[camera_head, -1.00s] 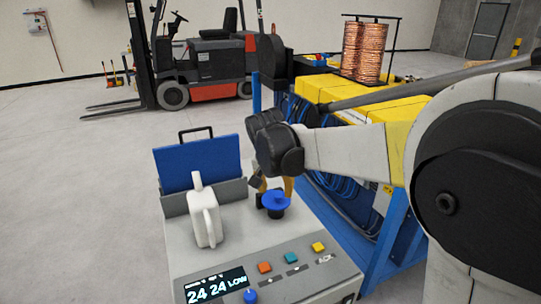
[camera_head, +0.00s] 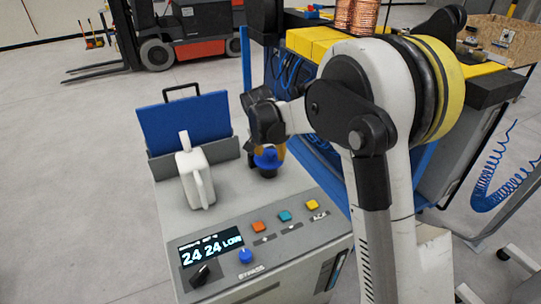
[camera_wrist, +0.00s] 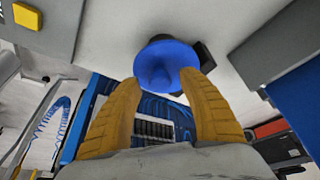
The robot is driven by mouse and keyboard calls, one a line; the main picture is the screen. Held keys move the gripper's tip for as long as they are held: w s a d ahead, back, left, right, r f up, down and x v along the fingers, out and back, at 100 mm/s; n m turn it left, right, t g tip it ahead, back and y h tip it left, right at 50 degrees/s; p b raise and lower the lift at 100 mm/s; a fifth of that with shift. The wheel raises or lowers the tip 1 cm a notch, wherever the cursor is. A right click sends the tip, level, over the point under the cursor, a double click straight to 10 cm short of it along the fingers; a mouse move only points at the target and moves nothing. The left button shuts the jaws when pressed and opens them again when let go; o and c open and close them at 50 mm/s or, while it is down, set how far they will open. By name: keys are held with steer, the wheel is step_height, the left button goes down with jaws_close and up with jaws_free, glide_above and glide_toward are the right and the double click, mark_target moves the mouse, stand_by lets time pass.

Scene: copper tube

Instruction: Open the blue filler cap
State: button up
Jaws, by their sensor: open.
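The blue filler cap (camera_head: 267,158) stands on top of the grey machine (camera_head: 230,200), right of the white jug. In the wrist view the cap (camera_wrist: 165,66) is a round blue shape just beyond my fingertips. My gripper (camera_wrist: 160,85) has two orange-yellow fingers spread apart, with the cap's near edge at or between their tips. I cannot tell whether the fingers touch it. In the head view my gripper (camera_head: 279,152) is at the cap, partly hidden by the cap and my wrist.
A white jug (camera_head: 194,172) stands left of the cap. Behind it is a blue panel (camera_head: 185,122) in a grey holder. A bench with yellow blocks (camera_head: 312,42) stands behind my arm.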

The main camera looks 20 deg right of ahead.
jaws_close()
